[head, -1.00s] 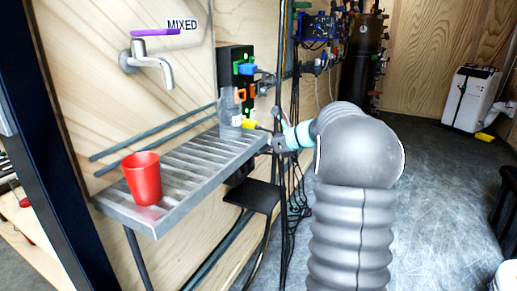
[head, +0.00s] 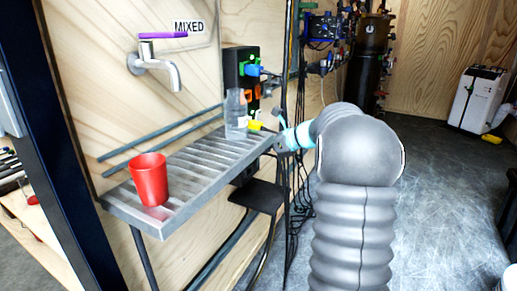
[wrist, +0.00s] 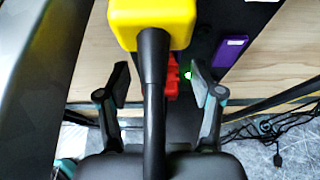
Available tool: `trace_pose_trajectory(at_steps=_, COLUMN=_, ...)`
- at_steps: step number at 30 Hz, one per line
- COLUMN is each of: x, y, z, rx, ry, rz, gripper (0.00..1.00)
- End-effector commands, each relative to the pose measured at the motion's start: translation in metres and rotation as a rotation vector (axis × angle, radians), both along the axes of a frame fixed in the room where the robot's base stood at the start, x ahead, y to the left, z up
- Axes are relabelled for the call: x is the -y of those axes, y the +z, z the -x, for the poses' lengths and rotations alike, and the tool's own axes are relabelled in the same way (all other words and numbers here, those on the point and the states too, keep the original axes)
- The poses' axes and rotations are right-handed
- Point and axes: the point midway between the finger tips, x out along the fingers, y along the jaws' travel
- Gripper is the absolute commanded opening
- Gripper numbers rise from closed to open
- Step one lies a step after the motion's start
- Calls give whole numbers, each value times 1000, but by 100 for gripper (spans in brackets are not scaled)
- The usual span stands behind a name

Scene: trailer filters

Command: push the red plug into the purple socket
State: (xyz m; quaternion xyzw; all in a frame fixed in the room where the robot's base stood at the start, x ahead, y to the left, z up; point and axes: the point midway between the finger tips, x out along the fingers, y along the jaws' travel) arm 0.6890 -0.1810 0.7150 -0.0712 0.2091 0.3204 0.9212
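In the wrist view, a red piece, apparently the red plug (wrist: 172,80), shows between my fingers, partly hidden behind a black cable. My gripper (wrist: 160,75) is open, one finger on each side of the cable and the red piece, touching neither as far as I can see. The purple socket (wrist: 230,52) is a flat purple block on the black panel, right of the red piece and beyond my right finger. In the head view my gripper (head: 281,144) is near the far end of the metal shelf; the red plug and purple socket cannot be made out there.
A yellow plug (wrist: 152,18) with the black cable hangs close to the wrist camera. The black power box (head: 232,66) holds a blue plug (head: 252,70). A clear bottle (head: 236,118) and red cup (head: 149,180) stand on the slatted shelf (head: 178,212). Loose cables hang beside my gripper.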

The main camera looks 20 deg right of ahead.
Motion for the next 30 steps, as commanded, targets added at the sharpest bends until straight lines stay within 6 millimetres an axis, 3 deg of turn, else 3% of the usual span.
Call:
trace_pose_trajectory(at_steps=10, x=6, y=5, z=7, rx=1, ry=-2, rz=0, gripper=66)
trace_pose_trajectory(at_steps=24, x=55, y=41, z=68, rx=1, ry=-2, rz=1, gripper=66)
trace_pose_trajectory(at_steps=30, x=65, y=50, z=82, rx=1, ry=-2, rz=1, gripper=66)
